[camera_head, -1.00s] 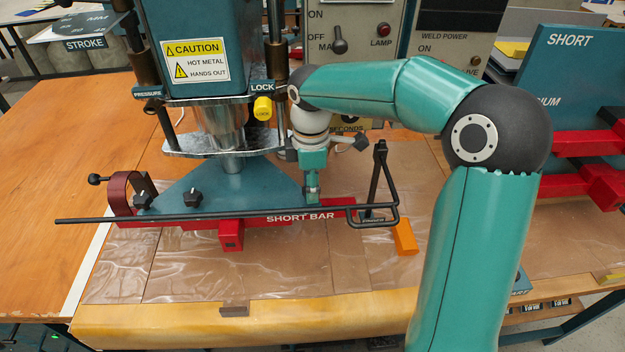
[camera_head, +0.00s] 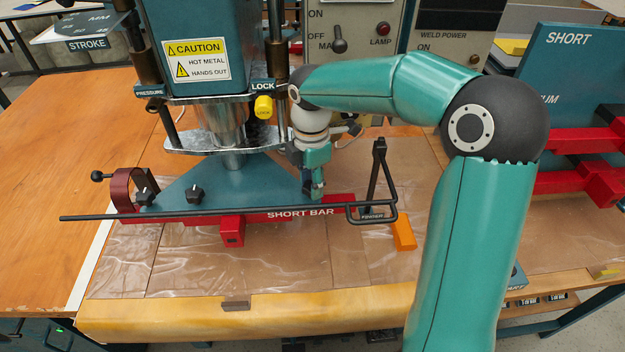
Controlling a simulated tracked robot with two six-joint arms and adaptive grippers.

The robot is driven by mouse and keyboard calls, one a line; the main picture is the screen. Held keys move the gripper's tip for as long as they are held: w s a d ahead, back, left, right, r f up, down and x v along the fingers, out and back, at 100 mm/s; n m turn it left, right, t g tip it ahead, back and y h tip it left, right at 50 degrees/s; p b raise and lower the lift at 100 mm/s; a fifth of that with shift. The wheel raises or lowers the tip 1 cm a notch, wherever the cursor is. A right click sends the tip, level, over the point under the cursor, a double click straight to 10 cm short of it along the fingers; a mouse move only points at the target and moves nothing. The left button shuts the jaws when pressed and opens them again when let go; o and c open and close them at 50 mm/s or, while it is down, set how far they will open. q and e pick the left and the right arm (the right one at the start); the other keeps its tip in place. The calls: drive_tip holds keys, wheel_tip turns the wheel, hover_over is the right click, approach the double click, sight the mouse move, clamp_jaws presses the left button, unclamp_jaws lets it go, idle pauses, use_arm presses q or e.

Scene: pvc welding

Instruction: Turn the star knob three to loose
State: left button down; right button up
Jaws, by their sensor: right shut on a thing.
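Two black star knobs stand on the teal triangular plate, one at the left (camera_head: 146,196) and one right of it (camera_head: 194,193). My right gripper (camera_head: 317,190) points down at the right end of the teal plate (camera_head: 245,180). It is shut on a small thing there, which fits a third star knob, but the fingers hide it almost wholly. The red short bar (camera_head: 235,217) runs along the plate's front edge. My left gripper is not in view.
A thin black rod with a handle (camera_head: 372,214) crosses in front. An orange block (camera_head: 403,234) lies right of it.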

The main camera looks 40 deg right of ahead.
drive_tip(key=o, duration=1.2)
drive_tip(key=shift+c, duration=0.2)
drive_tip(key=shift+r, duration=3.7)
